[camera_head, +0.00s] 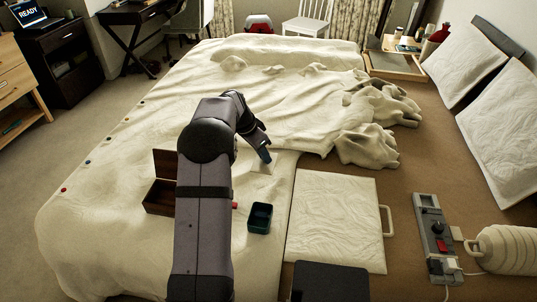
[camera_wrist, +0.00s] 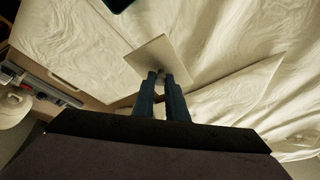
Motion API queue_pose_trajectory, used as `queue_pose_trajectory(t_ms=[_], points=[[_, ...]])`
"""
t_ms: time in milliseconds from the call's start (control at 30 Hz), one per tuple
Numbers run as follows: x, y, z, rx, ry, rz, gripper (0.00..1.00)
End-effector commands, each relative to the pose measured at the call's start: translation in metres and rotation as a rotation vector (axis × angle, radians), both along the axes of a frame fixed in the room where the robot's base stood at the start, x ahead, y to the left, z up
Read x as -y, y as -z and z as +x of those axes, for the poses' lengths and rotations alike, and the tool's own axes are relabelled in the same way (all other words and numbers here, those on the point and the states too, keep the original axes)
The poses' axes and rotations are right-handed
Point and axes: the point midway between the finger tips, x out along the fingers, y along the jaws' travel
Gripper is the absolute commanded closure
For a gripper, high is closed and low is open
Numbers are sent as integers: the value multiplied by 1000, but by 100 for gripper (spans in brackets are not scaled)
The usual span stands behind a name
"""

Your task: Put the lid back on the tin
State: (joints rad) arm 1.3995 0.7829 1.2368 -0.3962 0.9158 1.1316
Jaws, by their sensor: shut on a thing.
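The dark green open tin (camera_head: 260,218) stands on the white bedding, right of my arm and beside the white padded panel. A dark corner at the top edge of the wrist view (camera_wrist: 118,4) appears to be the same tin. The lid, a thin pale square plate (camera_wrist: 150,58), is between my fingertips in the wrist view. My gripper (camera_wrist: 163,78) is shut on the lid near one edge. In the head view my gripper (camera_head: 266,156) is farther back on the bed than the tin, and the lid (camera_head: 262,167) hardly stands out from the bedding.
An open wooden box (camera_head: 158,196) stands left of my arm, partly hidden by it. A small red object (camera_head: 235,205) lies between arm and tin. The white padded panel (camera_head: 330,215) lies right of the tin. A power strip (camera_head: 432,225) is farther right. Rumpled cloth (camera_head: 365,140) lies behind.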

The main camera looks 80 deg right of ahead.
Motion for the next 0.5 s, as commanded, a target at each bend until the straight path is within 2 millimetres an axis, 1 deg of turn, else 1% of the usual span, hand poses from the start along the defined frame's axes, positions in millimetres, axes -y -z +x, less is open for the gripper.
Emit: queue_pose_trajectory(t_ms=[33, 100, 167, 267, 300, 367, 500], points=[[-5, -18, 5, -1, -11, 2, 100], [-16, -23, 10, -2, -24, 6, 100], [-27, -24, 13, -2, -35, 6, 100], [-49, -18, 14, -4, -29, 8, 100], [-60, -15, 14, -4, -13, 8, 100], [-74, -7, 12, -4, 49, 8, 100], [-102, 13, 4, -6, 235, 6, 100]])
